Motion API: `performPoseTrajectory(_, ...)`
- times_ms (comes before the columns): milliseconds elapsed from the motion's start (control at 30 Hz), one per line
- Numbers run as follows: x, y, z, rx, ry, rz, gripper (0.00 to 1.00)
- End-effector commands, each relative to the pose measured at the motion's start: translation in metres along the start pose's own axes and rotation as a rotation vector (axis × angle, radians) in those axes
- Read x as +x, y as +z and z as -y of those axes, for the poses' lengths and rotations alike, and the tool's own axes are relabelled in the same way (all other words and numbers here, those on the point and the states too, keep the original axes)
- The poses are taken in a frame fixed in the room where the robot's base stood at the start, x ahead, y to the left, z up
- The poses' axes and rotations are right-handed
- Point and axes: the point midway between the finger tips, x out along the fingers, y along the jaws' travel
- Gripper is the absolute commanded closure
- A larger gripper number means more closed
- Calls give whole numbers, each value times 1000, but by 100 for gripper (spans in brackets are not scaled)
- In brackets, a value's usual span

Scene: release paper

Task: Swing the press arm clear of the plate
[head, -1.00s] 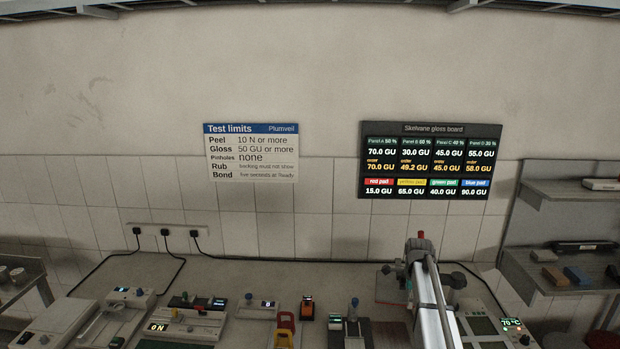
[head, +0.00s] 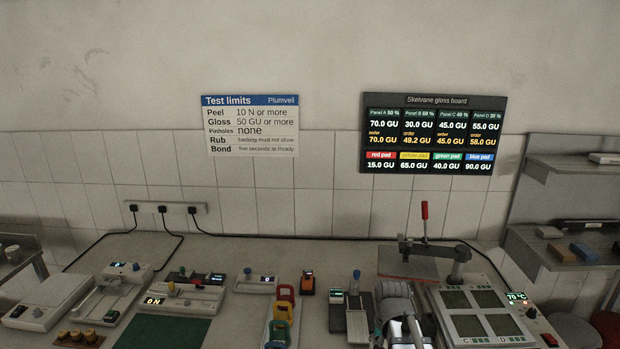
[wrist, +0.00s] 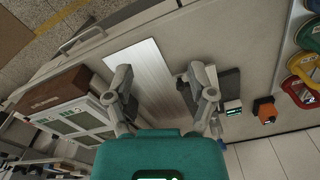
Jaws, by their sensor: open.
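The press arm (head: 425,243) is a grey bar with an upright red handle (head: 425,210), reaching left from a grey pivot post (head: 458,264). Its flat platen (head: 405,264), with a reddish edge, lies behind and left of the pale plate (head: 476,312). All four dark panels on the plate show uncovered. The plate also shows at the left in the wrist view (wrist: 93,116). My gripper (wrist: 160,76) is open and empty, above the bench in front and left of the plate. My wrist and arm show left of the plate in the head view, with the fingertips hidden.
A long white board (wrist: 143,70) lies below my fingers. A brown block (wrist: 48,90) is beside the plate. Coloured loop-handled pads (head: 281,320), an orange device (head: 308,283) and a dark slide unit (head: 352,314) stand to the left. A temperature display (head: 516,296) is at right.

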Motion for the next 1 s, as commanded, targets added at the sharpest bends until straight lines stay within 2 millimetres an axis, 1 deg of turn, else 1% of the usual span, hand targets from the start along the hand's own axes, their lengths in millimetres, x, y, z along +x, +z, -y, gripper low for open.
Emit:
performPoseTrajectory(33, 10, 19, -2, -71, 0, 0, 29)
performPoseTrajectory(100, 16, 33, -2, -166, 0, 0, 29)
performPoseTrajectory(200, 22, 50, -3, -277, 0, 0, 29)
performPoseTrajectory(333, 26, 62, -3, -369, 0, 0, 29)
performPoseTrajectory(500, 26, 66, -2, -409, 0, 0, 29)
performPoseTrajectory(1000, 26, 65, -2, -406, 0, 0, 29)
